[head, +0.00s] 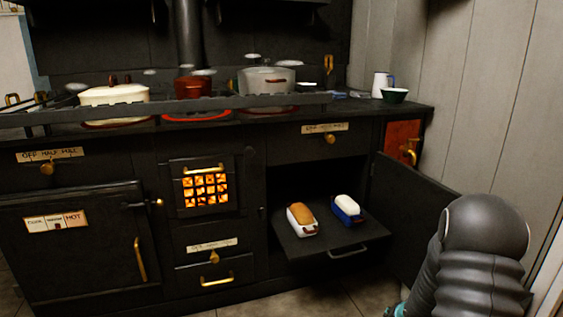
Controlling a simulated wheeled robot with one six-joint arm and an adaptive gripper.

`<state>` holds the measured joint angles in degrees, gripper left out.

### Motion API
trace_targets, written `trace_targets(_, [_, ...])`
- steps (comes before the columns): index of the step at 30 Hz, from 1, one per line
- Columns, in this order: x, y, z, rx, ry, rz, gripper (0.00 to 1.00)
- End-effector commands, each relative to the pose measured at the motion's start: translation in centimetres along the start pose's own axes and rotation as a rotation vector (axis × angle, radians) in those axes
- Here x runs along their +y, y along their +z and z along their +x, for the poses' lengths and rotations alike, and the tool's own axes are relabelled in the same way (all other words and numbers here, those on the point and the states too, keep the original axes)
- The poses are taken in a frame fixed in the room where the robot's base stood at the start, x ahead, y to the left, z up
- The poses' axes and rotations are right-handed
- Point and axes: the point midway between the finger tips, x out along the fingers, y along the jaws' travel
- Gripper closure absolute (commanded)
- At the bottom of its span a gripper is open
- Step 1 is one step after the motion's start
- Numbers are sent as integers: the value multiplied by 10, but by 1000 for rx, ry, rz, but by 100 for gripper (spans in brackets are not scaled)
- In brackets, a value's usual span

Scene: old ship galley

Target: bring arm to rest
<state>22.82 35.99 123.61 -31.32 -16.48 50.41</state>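My arm (482,262) shows at the lower right, in front of the open oven door. Its end runs out of the bottom of the picture, so my gripper is not visible. The black stove (80,200) stands ahead of me. Its right oven is open, with a dark shelf (330,238) pulled out. On the shelf are a white loaf tin with a brown loaf (302,216) and a blue tin with a white, pale-topped content (347,207).
The open oven door (415,210) stands out close to my arm. Several pots, including a cream pot (113,98), a red pot (192,87) and a grey pot (266,79), are on the stove top behind a rail. A fire glows behind a grate (205,188). A wall (510,110) bounds the right.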

Motion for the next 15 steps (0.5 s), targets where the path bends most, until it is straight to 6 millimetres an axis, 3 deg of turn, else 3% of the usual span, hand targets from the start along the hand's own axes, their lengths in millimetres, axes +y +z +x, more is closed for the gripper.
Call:
trace_targets(7, [10,20,-100,-174,221,-249,61])
trace_targets(15, [-6,53,-208,-341,275,-421,61])
